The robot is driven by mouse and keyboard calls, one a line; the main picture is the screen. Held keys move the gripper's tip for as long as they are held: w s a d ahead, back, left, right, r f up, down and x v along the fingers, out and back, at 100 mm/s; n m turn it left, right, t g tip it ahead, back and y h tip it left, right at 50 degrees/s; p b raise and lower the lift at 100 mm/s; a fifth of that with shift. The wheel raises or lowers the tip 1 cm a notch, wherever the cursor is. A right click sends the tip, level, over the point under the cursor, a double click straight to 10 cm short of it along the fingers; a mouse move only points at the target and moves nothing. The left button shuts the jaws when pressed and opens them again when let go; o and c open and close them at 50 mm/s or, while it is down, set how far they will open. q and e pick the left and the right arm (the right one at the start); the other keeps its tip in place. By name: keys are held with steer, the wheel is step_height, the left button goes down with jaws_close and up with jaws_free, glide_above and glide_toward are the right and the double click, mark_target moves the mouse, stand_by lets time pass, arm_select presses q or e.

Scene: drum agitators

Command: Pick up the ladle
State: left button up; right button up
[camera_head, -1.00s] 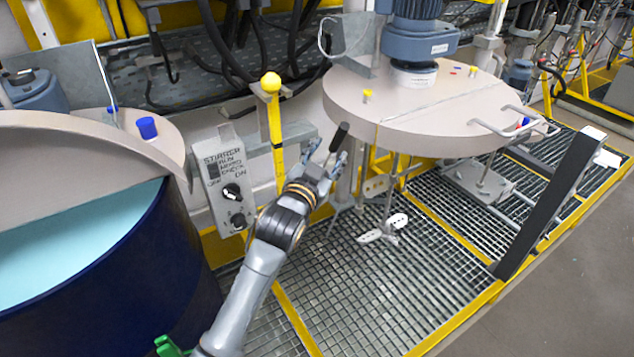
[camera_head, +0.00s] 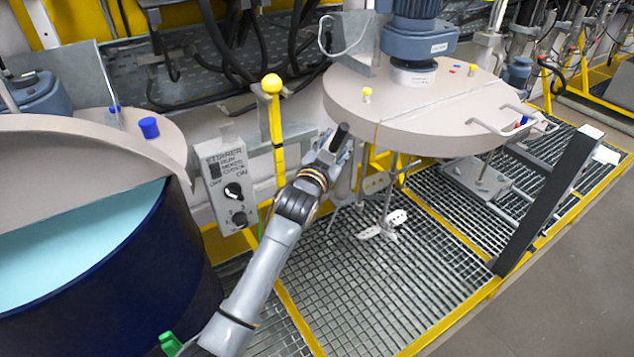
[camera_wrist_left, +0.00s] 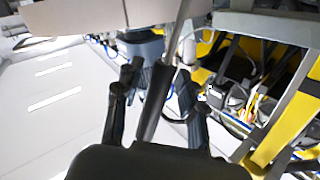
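The ladle's black handle (camera_head: 341,133) shows in the head view beside the left rim of the round agitator lid, at the tip of my left gripper (camera_head: 333,148). In the left wrist view the ladle's dark handle (camera_wrist_left: 155,103) lies lengthwise between the two fingers of my left gripper (camera_wrist_left: 155,95), with a thin grey rod running up from it. A gap shows on each side of the handle, so the fingers look open around it. The ladle's bowl cannot be made out. My right gripper is in no view.
The beige lid (camera_head: 440,110) with its blue motor (camera_head: 418,40) is close right of the gripper. A yellow-knobbed post (camera_head: 275,120) and the stirrer control box (camera_head: 229,187) stand left. A dark blue drum (camera_head: 150,270) is at far left. Grating (camera_head: 350,290) lies below.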

arm_select(q)
jaws_close()
steer(key=shift+r, duration=0.2)
step_height(320, 180, up, 10)
steer(key=shift+b, duration=0.55)
step_height(320, 180, up, 10)
steer(key=p, duration=0.8)
steer(key=shift+f+p, duration=0.15)
steer(key=shift+p, duration=0.2)
